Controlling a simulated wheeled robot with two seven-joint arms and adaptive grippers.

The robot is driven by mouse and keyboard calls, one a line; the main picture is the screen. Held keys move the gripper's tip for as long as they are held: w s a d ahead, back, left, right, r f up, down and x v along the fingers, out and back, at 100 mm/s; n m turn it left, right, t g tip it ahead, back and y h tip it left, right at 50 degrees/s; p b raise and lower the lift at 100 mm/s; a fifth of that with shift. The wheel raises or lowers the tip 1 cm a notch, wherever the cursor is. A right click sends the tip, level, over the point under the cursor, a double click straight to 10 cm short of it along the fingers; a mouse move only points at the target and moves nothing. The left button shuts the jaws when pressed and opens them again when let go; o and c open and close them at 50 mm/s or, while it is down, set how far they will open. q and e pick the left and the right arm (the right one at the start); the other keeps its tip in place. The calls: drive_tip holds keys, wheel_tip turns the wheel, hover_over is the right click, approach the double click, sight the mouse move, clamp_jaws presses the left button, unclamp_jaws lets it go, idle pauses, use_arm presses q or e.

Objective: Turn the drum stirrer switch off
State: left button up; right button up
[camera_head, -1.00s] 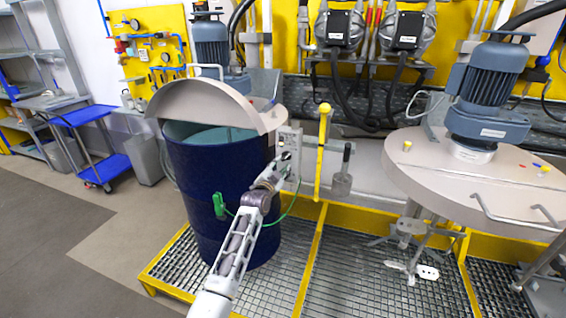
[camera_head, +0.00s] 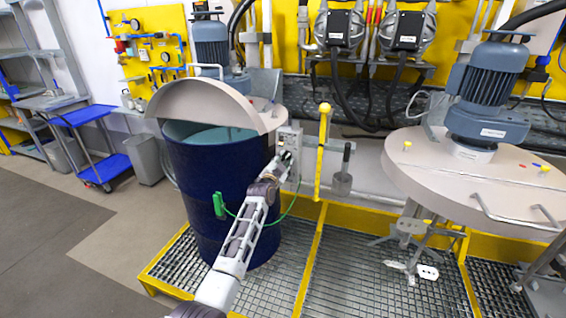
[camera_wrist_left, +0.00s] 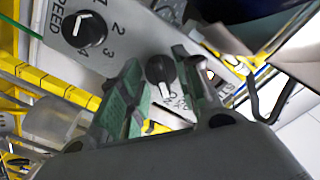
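The stirrer switch is a black rotary knob (camera_wrist_left: 160,72) on a grey control panel (camera_wrist_left: 125,35), with a white pointer line toward the lower edge of the picture. The lettering beside it is partly covered. A second black knob, marked SPEED (camera_wrist_left: 84,30), sits on the same panel. My left gripper (camera_wrist_left: 157,65) is open, its green-padded fingers on either side of the switch knob; whether they touch it I cannot tell. In the head view, my left gripper (camera_head: 284,160) is at the panel (camera_head: 290,137) beside the blue drum (camera_head: 215,185). My right gripper is not in view.
A half-round lid (camera_head: 205,103) and a motor (camera_head: 212,45) are above the drum. A yellow post (camera_head: 321,150) stands right of the panel. A green clamp (camera_head: 219,205) with a cable hangs on the drum. A second agitator (camera_head: 485,95) stands at right.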

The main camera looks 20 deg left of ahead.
use_arm(q)
drive_tip(key=shift+c, duration=0.3)
clamp_jaws()
drive_tip(key=shift+n, duration=0.5)
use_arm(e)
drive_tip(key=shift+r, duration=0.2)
use_arm(q)
drive_tip(key=shift+d+n+p, duration=0.1)
drive_tip(key=shift+n+p, duration=0.4)
drive_tip(key=shift+n, duration=0.3)
drive_tip(key=shift+d+f+n+p, duration=0.15)
drive_tip(key=shift+n+p, duration=0.4)
drive_tip(key=shift+n, duration=2.8)
drive_tip(key=shift+d+r+n+p, duration=0.1)
drive_tip(key=shift+n+p, duration=0.45)
drive_tip(key=shift+n, duration=2.8)
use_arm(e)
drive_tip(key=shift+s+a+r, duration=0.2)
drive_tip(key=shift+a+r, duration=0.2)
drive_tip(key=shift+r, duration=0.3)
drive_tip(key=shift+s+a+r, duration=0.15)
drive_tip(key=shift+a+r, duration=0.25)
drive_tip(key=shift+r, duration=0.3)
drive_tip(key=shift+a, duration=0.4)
